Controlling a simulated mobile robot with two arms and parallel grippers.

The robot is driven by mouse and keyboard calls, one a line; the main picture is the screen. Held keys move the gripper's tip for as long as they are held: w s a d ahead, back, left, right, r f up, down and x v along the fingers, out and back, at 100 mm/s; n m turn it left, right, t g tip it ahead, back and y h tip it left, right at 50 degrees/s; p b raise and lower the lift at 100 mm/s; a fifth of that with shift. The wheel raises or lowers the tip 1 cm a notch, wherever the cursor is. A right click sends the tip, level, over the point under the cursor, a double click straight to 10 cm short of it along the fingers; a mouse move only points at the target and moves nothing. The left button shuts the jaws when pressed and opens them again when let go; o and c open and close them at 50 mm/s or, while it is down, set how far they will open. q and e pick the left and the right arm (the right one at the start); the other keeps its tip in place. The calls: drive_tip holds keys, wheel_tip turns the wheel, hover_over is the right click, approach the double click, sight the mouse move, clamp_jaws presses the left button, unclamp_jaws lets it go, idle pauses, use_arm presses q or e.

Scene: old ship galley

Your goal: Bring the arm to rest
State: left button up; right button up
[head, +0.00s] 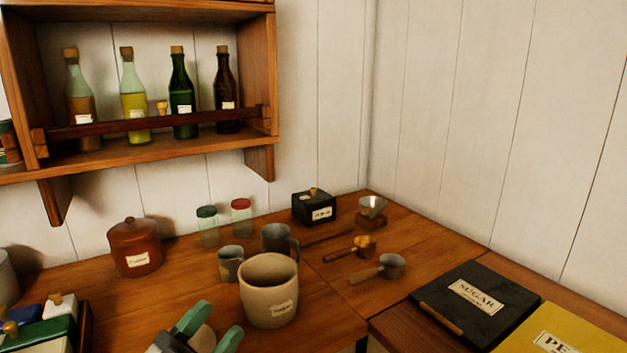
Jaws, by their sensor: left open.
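My left gripper (211,329) shows at the bottom of the head view, left of centre. Its two green-tipped fingers are apart, so it is open. A pale rounded thing shows between and below the fingers; I cannot tell what it is. The gripper is in front of and to the left of a large beige crock (269,291) with a label, and a gap shows between them. The rest of the left arm is mostly out of frame. My right gripper is not in view.
Mugs (276,240), a brown lidded jar (135,247), scoops (390,266) and a black box (314,207) stand on the wooden counter (330,236). A bottle shelf (150,153) overhangs at left. Black sugar (475,302) and yellow (562,330) lids lie at right.

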use_arm(q)
drive_tip(key=s+a+f+n+g+y, duration=0.2)
drive_tip(key=a+f+n+g+y, duration=0.15)
drive_tip(key=f+n+y, duration=0.4)
drive_tip(key=s+a+f+n+g+y, duration=0.25)
drive_tip(key=a+f+n+y, duration=0.2)
drive_tip(key=f+y, duration=0.45)
drive_tip(key=s+d+f+m+g+h, duration=0.1)
drive_tip(key=s+f+m+g, duration=0.1)
drive_tip(key=s+f+g, duration=0.5)
drive_tip(key=s+f+m+g+h, duration=0.15)
drive_tip(key=s+f, duration=0.25)
drive_tip(key=s, duration=0.5)
wheel_tip(320, 180, down, 24)
drive_tip(key=g, duration=0.2)
drive_tip(key=s+a+f+g, duration=0.1)
drive_tip(key=s+a+f, duration=0.1)
drive_tip(key=s+f, duration=1.5)
drive_tip(key=shift+a+f+y, duration=0.3)
drive_tip(key=shift+f, duration=0.3)
